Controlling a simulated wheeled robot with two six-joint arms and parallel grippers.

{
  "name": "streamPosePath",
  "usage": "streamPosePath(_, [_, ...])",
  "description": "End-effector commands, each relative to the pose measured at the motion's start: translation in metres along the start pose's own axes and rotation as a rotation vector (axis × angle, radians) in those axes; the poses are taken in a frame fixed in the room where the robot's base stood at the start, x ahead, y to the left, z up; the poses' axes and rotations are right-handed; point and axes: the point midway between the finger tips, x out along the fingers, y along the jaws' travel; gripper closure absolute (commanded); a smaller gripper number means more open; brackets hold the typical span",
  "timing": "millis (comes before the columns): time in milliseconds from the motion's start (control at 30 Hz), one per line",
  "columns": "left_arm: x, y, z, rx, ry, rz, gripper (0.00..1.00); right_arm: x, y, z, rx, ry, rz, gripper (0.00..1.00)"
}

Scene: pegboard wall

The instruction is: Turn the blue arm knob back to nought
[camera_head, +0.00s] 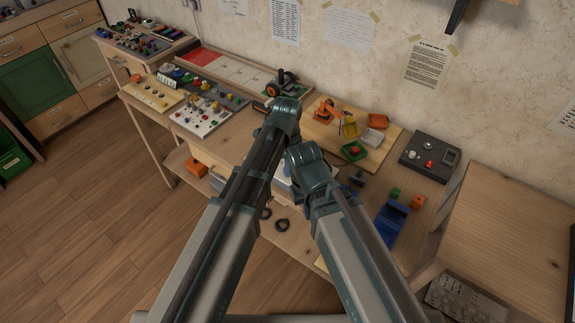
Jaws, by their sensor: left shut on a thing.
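My left gripper (264,106) is at the back middle of the bench, right of the white knob panel (203,117). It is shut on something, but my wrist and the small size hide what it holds. I cannot make out the blue arm knob for certain. The white panel carries several small coloured knobs and buttons, and the dark panel (235,101) behind it carries more. My right arm's wrist is just below the left one, in front of the bench middle. Its fingers are hidden, so I cannot tell how they stand.
A dark machine with a wheel (287,82) stands just behind my left gripper. An orange toy digger (326,111) and trays are to its right. A dark control box (430,156) and a blue holder (391,220) lie further right.

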Motion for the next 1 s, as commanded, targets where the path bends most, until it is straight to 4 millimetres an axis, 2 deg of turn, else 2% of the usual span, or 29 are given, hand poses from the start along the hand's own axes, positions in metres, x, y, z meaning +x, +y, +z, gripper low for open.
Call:
streamPosePath(267, [0.0001,-0.0001,-0.0003,-0.183,-0.003,0.0,1.0,0.0001,0.0,0.0,0.0,0.0,0.0,1.0])
streamPosePath(1000, [0.0001,-0.0002,-0.0007,-0.884,-0.016,0.0,1.0,0.0001,0.0,0.0,0.0,0.0,0.0,1.0])
